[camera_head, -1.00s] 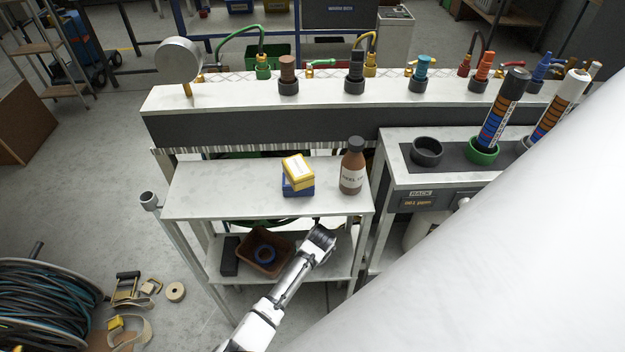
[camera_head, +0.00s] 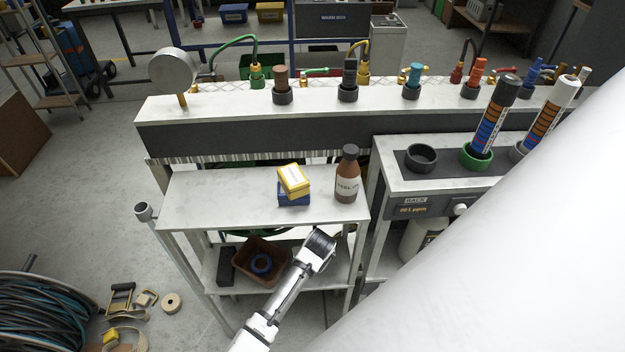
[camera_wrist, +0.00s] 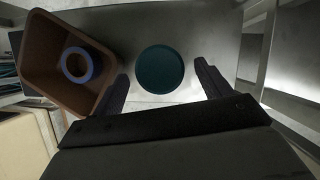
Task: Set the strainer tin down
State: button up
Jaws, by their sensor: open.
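A round, dark teal tin, seemingly the strainer tin (camera_wrist: 160,69), shows from above in the wrist view over the grey lower shelf (camera_wrist: 215,35). My gripper (camera_wrist: 161,77) is open. One dark finger is left of the tin and the other is right of it, with gaps visible on both sides. I cannot tell whether the tin's base rests fully on the shelf. In the head view the end of my arm reaches to the right part of the lower shelf (camera_head: 228,289). The tin and the fingers cannot be made out there.
A brown bin (camera_wrist: 38,60) with a blue ring (camera_wrist: 77,65) stands close left of my gripper. The upper shelf (camera_head: 210,200) above holds yellow and blue boxes (camera_head: 294,186) and a brown bottle (camera_head: 347,177). A shelf post (camera_head: 356,255) stands at the right.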

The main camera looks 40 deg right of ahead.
jog(key=v, duration=0.7)
jog(key=shift+b, duration=0.4)
jog(key=shift+s+a, duration=0.15)
